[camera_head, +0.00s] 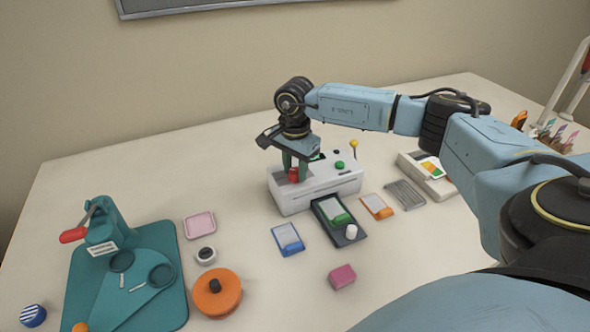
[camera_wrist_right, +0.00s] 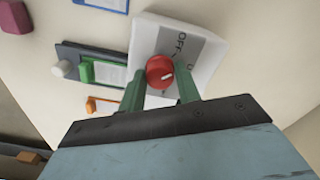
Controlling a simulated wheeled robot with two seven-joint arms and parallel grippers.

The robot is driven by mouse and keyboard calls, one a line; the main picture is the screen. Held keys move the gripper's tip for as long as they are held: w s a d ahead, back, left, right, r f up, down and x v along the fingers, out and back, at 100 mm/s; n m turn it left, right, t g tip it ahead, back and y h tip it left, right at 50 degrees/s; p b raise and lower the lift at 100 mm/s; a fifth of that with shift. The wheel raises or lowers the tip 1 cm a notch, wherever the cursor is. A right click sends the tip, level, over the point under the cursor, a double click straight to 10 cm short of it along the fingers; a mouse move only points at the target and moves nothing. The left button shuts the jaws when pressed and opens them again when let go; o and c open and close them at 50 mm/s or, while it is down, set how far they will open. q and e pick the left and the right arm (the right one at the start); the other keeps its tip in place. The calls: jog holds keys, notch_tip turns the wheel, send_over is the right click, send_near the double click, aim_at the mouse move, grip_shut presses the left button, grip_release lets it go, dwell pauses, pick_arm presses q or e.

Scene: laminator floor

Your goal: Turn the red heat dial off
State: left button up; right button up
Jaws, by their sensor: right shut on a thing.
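The red heat dial (camera_head: 294,174) sits on top of the white laminator (camera_head: 325,192), near its left end. My right gripper (camera_head: 294,168) reaches down over it from above. In the right wrist view the round red dial (camera_wrist_right: 160,72) shows between the two green fingers (camera_wrist_right: 160,90), which are shut on it. A white mark on the dial points to the right, and the word "OFF" is printed on the grey panel beside it. My left gripper is in neither view.
A dark tray (camera_head: 351,238) with a green-clipped card lies before the laminator. Blue (camera_head: 288,240) and orange (camera_head: 377,207) cards lie beside it. A pink block (camera_head: 342,277), an orange disc (camera_head: 217,292) and a teal press (camera_head: 125,270) stand further left and forward. A yellow-knobbed lever (camera_head: 354,145) rises behind.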

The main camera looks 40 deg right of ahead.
aim_at(295, 170)
jog(key=shift+n+b, duration=0.3)
jog(key=shift+n, duration=1.4)
jog(key=shift+r, duration=0.1)
jog(key=o, duration=1)
jog(key=shift+c, duration=0.2)
notch_tip(295, 170, up, 13)
jog(key=shift+r, duration=0.15)
